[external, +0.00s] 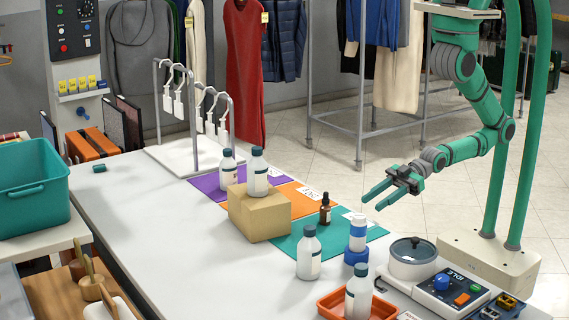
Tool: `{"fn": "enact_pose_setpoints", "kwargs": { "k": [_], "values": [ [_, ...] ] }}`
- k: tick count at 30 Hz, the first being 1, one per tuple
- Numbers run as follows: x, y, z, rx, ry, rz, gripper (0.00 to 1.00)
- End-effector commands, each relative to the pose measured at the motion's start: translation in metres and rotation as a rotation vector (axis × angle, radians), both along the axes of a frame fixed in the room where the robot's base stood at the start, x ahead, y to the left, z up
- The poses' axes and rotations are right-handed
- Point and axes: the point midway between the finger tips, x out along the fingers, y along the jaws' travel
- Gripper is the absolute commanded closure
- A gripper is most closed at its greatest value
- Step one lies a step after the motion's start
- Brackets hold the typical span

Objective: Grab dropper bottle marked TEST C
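A small dark brown dropper bottle (325,211) with a black top stands upright on the teal mat (290,246), near its far edge. It has a pale label, too small to read, so I cannot confirm a TEST C marking. My gripper (371,204) is in the air to the right of the bottle, its two green fingers pointing left towards it. The fingers are apart with nothing between them.
A cardboard box (258,217) carrying a white bottle stands left of the dropper bottle. A blue-and-white container (358,234) stands in front of my gripper. White bottles, an orange tray (330,305) and a pot (413,262) are nearer.

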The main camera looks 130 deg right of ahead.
Motion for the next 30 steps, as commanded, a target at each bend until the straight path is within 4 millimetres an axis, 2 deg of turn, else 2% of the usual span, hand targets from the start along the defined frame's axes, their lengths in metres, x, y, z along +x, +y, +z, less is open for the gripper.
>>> {"fn": "enact_pose_setpoints", "kwargs": {
  "k": [1,3,12,16,21,30],
  "values": [
    [0.018,-0.003,0.004,0.0,-0.003,-0.006,0.6],
    [0.037,-0.008,0.005,0.0,0.009,-0.015,0.6],
    [0.112,-0.026,0.025,0.012,0.059,-0.052,0.6],
    [0.129,-0.031,0.032,0.018,0.074,-0.063,0.6],
    [0.138,-0.034,0.037,0.022,0.086,-0.069,0.6],
    [0.161,-0.036,0.028,0.022,0.088,-0.069,0.6]
  ]
}}
